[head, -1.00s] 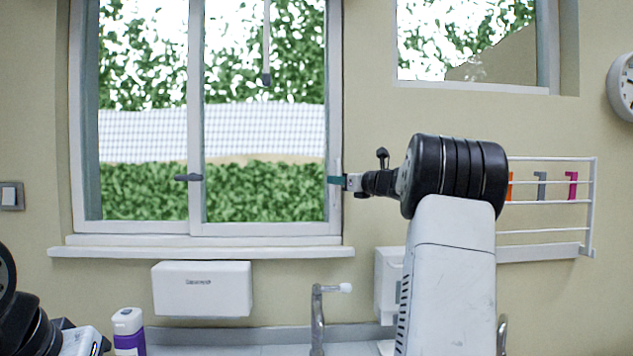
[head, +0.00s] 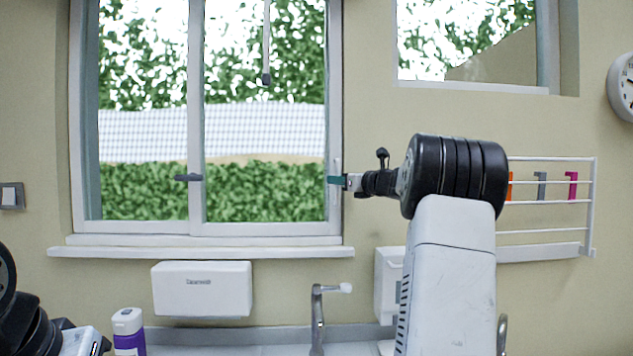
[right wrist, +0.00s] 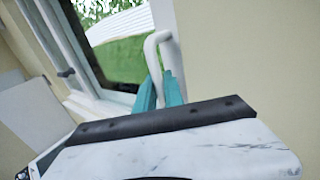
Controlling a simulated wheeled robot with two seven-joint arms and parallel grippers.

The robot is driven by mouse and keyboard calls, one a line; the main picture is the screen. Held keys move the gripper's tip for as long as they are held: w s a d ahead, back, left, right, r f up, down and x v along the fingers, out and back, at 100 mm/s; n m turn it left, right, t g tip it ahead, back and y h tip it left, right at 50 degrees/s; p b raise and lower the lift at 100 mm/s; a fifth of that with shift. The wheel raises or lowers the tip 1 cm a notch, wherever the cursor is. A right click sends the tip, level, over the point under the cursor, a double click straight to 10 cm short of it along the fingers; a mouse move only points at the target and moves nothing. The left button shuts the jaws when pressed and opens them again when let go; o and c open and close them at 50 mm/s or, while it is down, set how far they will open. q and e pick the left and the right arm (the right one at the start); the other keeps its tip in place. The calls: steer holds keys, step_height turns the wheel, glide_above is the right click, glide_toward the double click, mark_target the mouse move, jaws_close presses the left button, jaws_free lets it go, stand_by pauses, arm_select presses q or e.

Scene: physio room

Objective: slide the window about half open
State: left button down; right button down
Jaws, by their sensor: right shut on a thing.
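The sliding window (head: 197,228) fills the left and middle of the head view, with two panes side by side in a pale frame. A dark latch (head: 188,177) sits on the middle upright. A white bar handle (right wrist: 160,45) stands on the right upright in the right wrist view; it also shows in the head view (head: 338,167). My right gripper (head: 335,180) has teal fingertips, which show in the right wrist view (right wrist: 160,92) shut around the lower part of this handle. My left arm shows only at the lower left of the head view; its gripper is out of sight.
A white windowsill (head: 200,252) juts out below the window. Under it are a white dispenser (head: 202,289), a tap (head: 318,315) and a purple-labelled bottle (head: 129,332). A white wall rack (head: 545,232) is behind my right arm.

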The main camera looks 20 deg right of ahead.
steer(key=shift+a, duration=0.1)
steer(key=w+a, duration=0.2)
steer(key=a, duration=0.6)
steer(key=w+a, duration=0.2)
steer(key=a, duration=0.7)
steer(key=shift+w+a, duration=0.2)
steer(key=shift+w, duration=0.05)
steer(key=c, duration=1.5)
jaws_free()
steer(key=shift+o, duration=0.2)
steer(key=shift+s+d, duration=0.1)
steer(key=shift+d, duration=0.05)
steer(key=v, duration=0.7)
steer(key=shift+s, duration=0.3)
